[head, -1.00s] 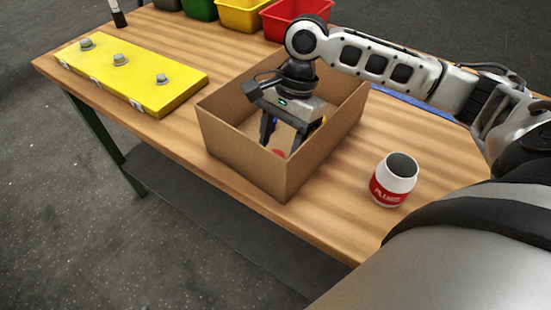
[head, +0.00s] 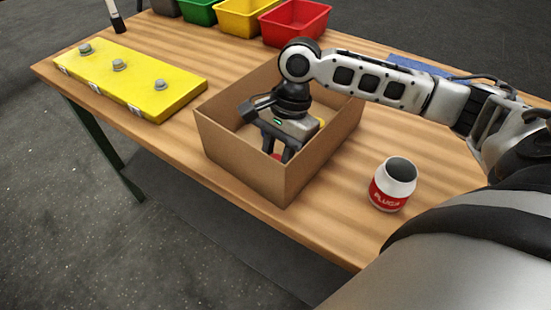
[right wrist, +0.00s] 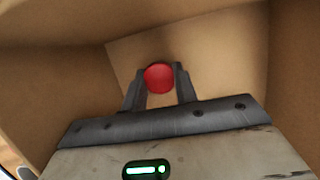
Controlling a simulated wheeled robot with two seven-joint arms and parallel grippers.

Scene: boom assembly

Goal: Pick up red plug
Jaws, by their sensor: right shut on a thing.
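The red plug (right wrist: 159,77) is a round red piece between the fingertips of my right gripper in the right wrist view. A small bit of its red shows in the head view (head: 276,156) beside the fingers. My right gripper (head: 279,155) points down inside the cardboard box (head: 243,163) and is shut on the plug. It also shows in the right wrist view (right wrist: 159,80). The plug is low, close to the box floor; I cannot tell whether it touches it. My left gripper is not in view.
The box walls stand close around my right gripper. A white and red jar (head: 393,184) stands right of the box. A yellow board (head: 150,88) with grey knobs lies to the left. Green (head: 199,12), yellow (head: 238,17) and red bins (head: 294,24) line the back.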

